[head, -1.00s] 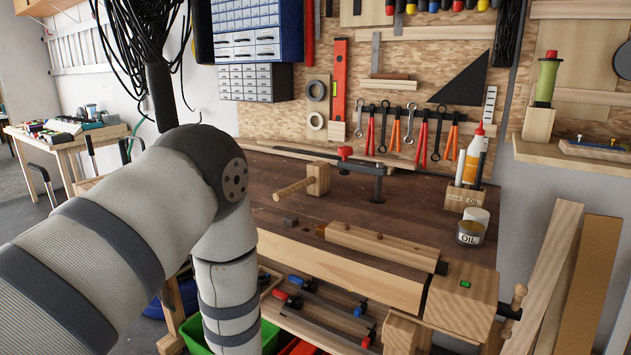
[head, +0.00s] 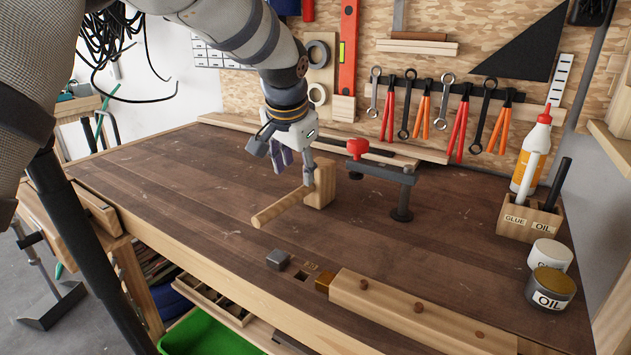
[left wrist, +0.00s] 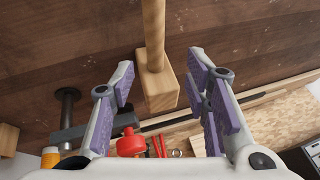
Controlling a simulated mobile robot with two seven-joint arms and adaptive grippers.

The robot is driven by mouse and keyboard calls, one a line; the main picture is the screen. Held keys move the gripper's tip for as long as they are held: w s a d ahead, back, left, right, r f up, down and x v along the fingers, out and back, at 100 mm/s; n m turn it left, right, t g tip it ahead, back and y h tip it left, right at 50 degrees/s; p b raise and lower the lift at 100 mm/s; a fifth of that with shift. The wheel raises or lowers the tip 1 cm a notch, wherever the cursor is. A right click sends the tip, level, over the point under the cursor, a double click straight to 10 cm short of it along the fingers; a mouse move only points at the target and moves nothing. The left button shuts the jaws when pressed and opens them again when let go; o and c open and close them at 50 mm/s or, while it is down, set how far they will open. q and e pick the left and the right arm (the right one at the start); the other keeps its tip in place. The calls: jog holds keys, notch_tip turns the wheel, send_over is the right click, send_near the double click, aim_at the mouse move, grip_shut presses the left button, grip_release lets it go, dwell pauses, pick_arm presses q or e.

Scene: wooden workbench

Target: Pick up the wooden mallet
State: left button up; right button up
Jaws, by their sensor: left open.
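The wooden mallet lies on the dark brown bench top, its block head (head: 321,184) at the back and its round handle (head: 279,209) pointing toward the front left. My left gripper (head: 295,168) is open just above and beside the mallet head, with its purple-padded fingers pointing down. In the left wrist view, the open fingers (left wrist: 160,68) stand on either side of the mallet, with the handle (left wrist: 153,30) and the head (left wrist: 157,92) between them in the picture. I cannot tell whether a finger touches it. My right gripper is not in view.
A bench clamp with a red knob (head: 357,148) stands close to the right of the mallet head. A metal bench dog (head: 278,259) and a wooden vise bar (head: 420,312) are at the front. Oil tin (head: 550,288) and glue box (head: 527,220) stand right. The left bench top is clear.

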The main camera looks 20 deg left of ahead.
aim_at(301, 189)
pick_arm(q)
jog(key=x, duration=0.8)
jog(key=shift+s+d+f+b, duration=0.15)
jog(key=shift+d+f+b, duration=0.15)
jog(key=shift+f+b, duration=0.1)
jog(key=shift+w+f, duration=0.1)
jog(key=shift+w, duration=0.1)
jog(key=shift+c, duration=1.1)
jog(key=shift+r, duration=0.2)
grip_shut()
